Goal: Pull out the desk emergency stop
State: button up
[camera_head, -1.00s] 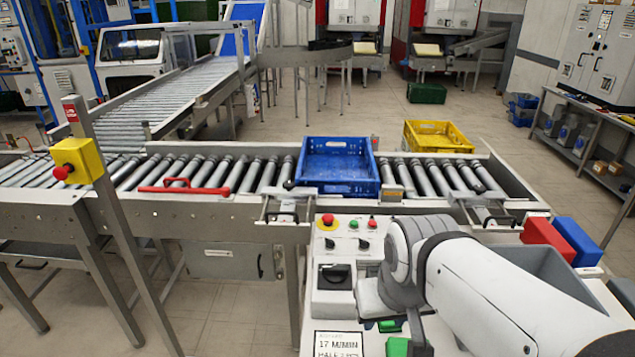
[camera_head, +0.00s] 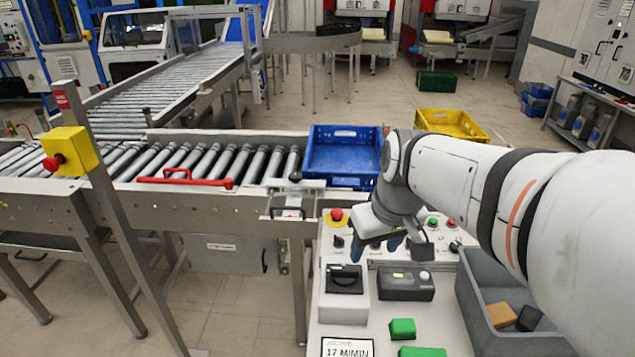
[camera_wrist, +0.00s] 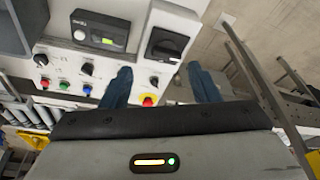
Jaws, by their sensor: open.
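The desk emergency stop (camera_head: 337,215) is a red mushroom button on a yellow ring at the back left of the white desk panel (camera_head: 330,258). In the wrist view the red button (camera_wrist: 148,100) shows between the two blue fingers, nearer the left one. My gripper (camera_head: 382,246) is open and empty, to the right of the button in the head view, with its fingers pointing down at the panel. In the wrist view my gripper (camera_wrist: 160,83) has a wide gap between its fingers. I cannot tell its exact height above the button.
A black rotary switch (camera_head: 345,279) and a dark box with a lit display (camera_head: 405,283) sit on the desk. A grey bin (camera_head: 467,290) stands to the right. A blue crate (camera_head: 312,160) sits on the conveyor. Another red button on a yellow box (camera_head: 82,146) is on a post.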

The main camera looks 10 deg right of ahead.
jog(key=w+f+n+y+b, duration=0.1)
jog(key=w+n+b, duration=0.1)
jog(key=w, duration=0.7)
jog(key=w+f+n+y+b, duration=0.1)
jog(key=w+f+n, duration=0.1)
jog(key=w, duration=0.6)
jog(key=n+y+b, duration=0.1)
jog(key=n+b, duration=0.2)
jog(key=n, duration=0.2)
send_near(337, 211)
jog(key=p+x, duration=0.1)
jog(key=x, duration=0.7)
jog(key=shift+w, duration=0.15)
